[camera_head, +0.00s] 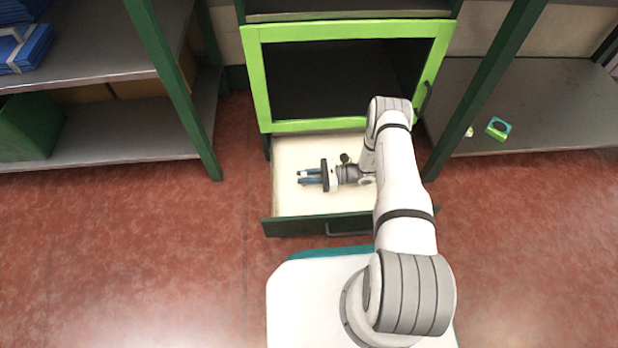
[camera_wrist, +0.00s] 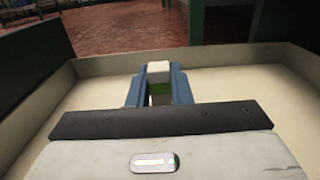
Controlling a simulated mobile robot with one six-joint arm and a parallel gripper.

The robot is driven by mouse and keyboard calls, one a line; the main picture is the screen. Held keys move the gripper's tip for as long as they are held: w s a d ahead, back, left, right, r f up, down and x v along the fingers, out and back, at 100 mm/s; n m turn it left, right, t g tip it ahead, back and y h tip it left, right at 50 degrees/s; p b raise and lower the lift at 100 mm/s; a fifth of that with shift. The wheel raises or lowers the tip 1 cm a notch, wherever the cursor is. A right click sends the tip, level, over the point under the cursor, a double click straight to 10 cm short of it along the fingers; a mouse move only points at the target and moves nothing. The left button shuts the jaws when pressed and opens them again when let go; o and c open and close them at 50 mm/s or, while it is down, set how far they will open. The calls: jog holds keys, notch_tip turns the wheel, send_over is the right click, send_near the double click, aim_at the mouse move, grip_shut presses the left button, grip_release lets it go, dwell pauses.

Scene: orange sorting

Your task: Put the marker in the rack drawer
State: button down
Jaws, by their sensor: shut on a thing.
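The rack drawer (camera_head: 290,200) is pulled open below the green-framed cabinet, with a pale interior and a dark green front. My gripper (camera_head: 306,176) reaches into the space over the drawer and points left in the head view. In the wrist view my gripper (camera_wrist: 158,88) has its blue fingers shut on the marker (camera_wrist: 158,68), a small white and green piece between them. The drawer's pale walls (camera_wrist: 215,59) surround the fingers in the wrist view. I cannot tell whether the marker touches the drawer floor. Most of the marker is hidden by the fingers.
The green-framed cabinet (camera_head: 262,85) stands above the drawer. Shelves with dark green posts (camera_head: 172,85) stand on both sides. A small green and teal object (camera_head: 498,128) lies on the right shelf. Blue items (camera_head: 25,50) sit on the left shelf. The red floor (camera_head: 130,250) is clear.

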jog(key=c, duration=1.3)
grip_release()
